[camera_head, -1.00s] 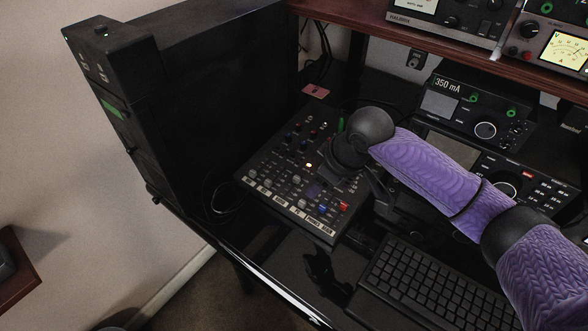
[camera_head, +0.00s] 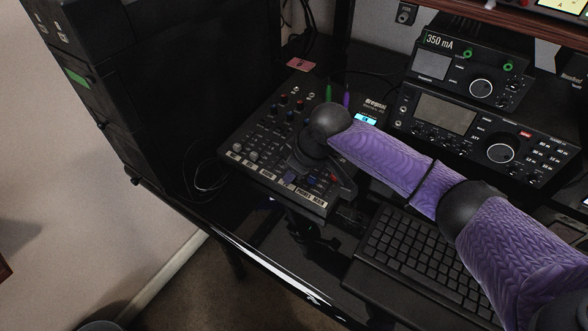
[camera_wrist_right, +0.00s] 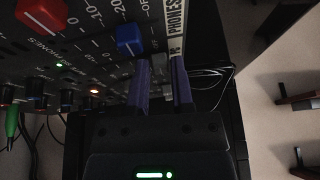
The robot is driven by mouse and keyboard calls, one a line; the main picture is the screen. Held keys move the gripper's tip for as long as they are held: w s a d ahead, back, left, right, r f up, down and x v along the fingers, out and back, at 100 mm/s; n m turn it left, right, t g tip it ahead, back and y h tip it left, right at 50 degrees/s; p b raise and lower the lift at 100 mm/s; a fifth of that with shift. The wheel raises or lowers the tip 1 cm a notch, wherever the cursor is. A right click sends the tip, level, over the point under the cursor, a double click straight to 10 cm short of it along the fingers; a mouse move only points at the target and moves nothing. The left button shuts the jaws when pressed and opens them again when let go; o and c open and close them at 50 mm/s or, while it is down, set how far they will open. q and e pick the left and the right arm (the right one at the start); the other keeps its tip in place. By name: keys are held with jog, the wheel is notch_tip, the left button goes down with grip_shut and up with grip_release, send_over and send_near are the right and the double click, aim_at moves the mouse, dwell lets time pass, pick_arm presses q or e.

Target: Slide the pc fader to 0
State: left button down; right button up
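The black mixer (camera_head: 262,120) stands on the desk, with labelled faders along its front edge. The head view shows its blue fader cap (camera_head: 312,180) and red fader cap (camera_head: 334,178) beside my right gripper (camera_head: 290,177). In the right wrist view, the blue cap (camera_wrist_right: 129,40) and red cap (camera_wrist_right: 42,17) lie ahead of my right gripper (camera_wrist_right: 161,68). Its two purple fingers stand apart with a gap between them, low over the panel by the PHONES label strip (camera_wrist_right: 176,25). My left gripper is out of view.
A keyboard (camera_head: 412,252) lies right of the mixer. Radio units (camera_head: 440,115) stand behind it. A tall black cabinet (camera_head: 150,90) rises to the left. Green and purple plugs stick up from the mixer's back. The glossy desk edge runs along the front.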

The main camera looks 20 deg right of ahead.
grip_shut()
dwell(0.3)
dwell(0.8)
